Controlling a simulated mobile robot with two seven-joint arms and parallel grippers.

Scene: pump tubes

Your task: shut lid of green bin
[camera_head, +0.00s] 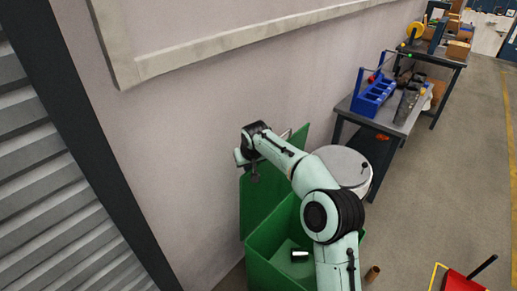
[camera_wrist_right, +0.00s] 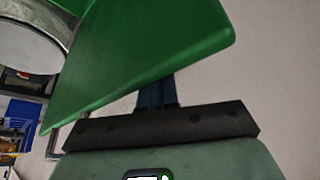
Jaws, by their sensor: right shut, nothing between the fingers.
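The green bin (camera_head: 266,272) stands open beside the wall, below my right arm. Its green lid (camera_head: 262,207) is raised and leans upright near the wall at the back of the bin. The lid (camera_wrist_right: 150,45) fills the upper middle of the right wrist view. My right gripper (camera_head: 254,177) is at the upper part of the lid, shut and empty. In the wrist view its dark fingers (camera_wrist_right: 157,95) run up to the lid's edge, and the tips are hidden there. I cannot tell whether they touch it. My left gripper is not in view.
A small black and white object (camera_head: 299,256) lies in the bin. A white-topped drum (camera_head: 345,165) stands right behind the bin. Beyond it is a workbench (camera_head: 398,128) with a blue tote (camera_head: 373,97). A brown tube (camera_head: 373,273) and a red cart (camera_head: 460,282) are right; floor between is clear.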

